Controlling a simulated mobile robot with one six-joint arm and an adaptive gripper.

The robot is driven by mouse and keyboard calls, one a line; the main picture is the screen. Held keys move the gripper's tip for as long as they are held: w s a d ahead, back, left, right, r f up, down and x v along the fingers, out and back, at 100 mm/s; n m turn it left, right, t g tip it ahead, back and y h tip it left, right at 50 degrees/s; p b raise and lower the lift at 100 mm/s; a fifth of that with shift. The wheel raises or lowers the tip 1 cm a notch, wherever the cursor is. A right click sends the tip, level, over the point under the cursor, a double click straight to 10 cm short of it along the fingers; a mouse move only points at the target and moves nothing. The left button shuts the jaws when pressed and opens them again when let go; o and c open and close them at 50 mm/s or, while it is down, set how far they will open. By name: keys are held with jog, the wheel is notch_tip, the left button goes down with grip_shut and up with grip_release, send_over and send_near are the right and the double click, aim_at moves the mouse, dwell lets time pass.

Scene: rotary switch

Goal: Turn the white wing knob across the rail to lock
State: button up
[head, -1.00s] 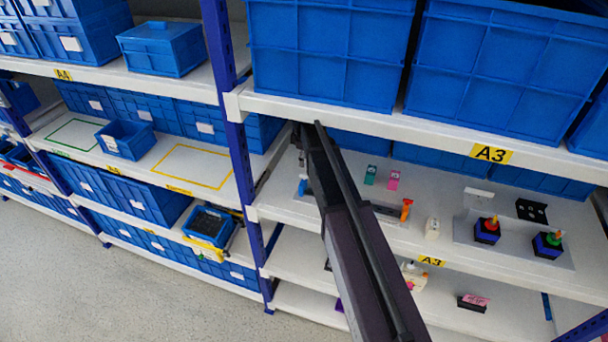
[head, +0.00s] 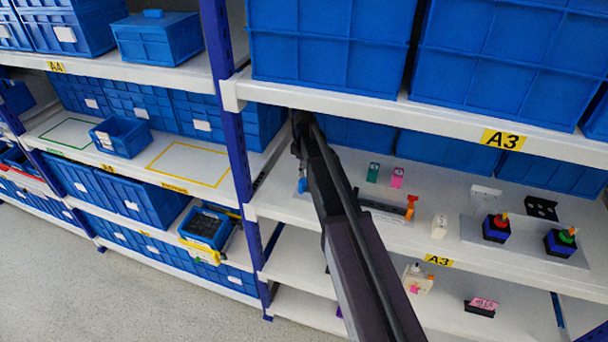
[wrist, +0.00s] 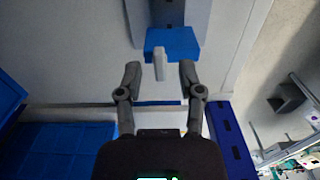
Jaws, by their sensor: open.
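The white wing knob (wrist: 160,62) shows in the wrist view as a pale upright bar in front of a blue block (wrist: 178,38). My gripper (wrist: 160,72) is open, its two fingers apart on the left and right of the knob. A gap shows on both sides, and I see no contact. In the head view my gripper end (head: 301,122) is a dark shape under the upper A3 shelf, mostly hidden by my arm. A small blue piece (head: 302,185) shows just left of my arm there; the knob itself is not clear. I cannot make out the rail.
The upper A3 shelf edge (head: 420,118) runs close above my arm. A blue upright (head: 228,110) stands to the left. Right of my arm are an orange-handled part (head: 410,207), a white block (head: 439,227) and two blue-based knobs, red (head: 496,228) and green (head: 561,241).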

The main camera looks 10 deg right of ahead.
jog(key=shift+f, duration=0.35)
grip_shut()
jog(key=shift+m, duration=0.4)
jog(key=m, duration=0.3)
jog(key=shift+m, duration=0.3)
jog(key=m, duration=0.4)
jog(key=shift+s, duration=0.1)
jog(key=m, duration=0.9)
jog(key=shift+m, duration=0.4)
